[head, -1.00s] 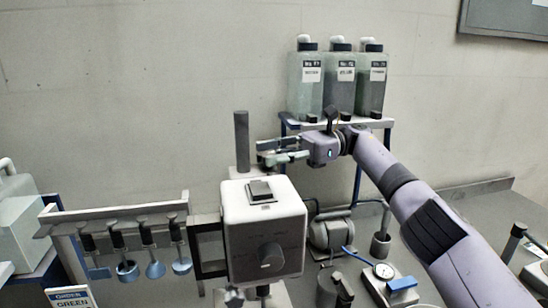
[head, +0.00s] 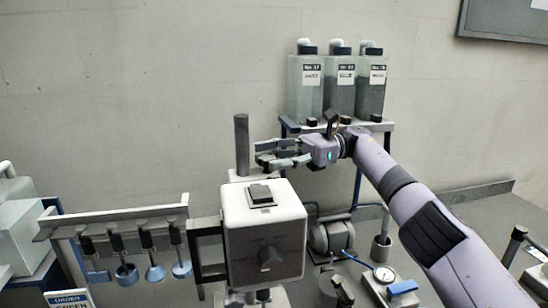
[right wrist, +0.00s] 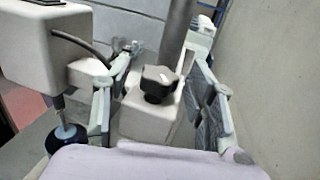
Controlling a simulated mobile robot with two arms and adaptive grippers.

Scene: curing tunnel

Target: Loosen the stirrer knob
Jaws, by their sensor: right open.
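The black star-shaped stirrer knob (right wrist: 158,84) sits on a pale clamp block (right wrist: 150,120) at the grey upright rod (right wrist: 176,35) in the right wrist view. My right gripper (right wrist: 163,66) is open, with one finger on each side of the knob and visible gaps to it. In the head view, my right gripper (head: 275,154) points left, just right of the rod (head: 242,145); the knob itself cannot be made out there. The white stirrer head (head: 262,225) with a dark front dial (head: 270,258) stands in front. My left gripper is not in view.
A rack (head: 120,213) with several hanging stirrer tools stands left. Three bottles (head: 340,85) stand on a shelf behind my right gripper. A grey motor-like unit (head: 332,236) and a gauge (head: 384,275) stand right of the stirrer head. The wall is close behind.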

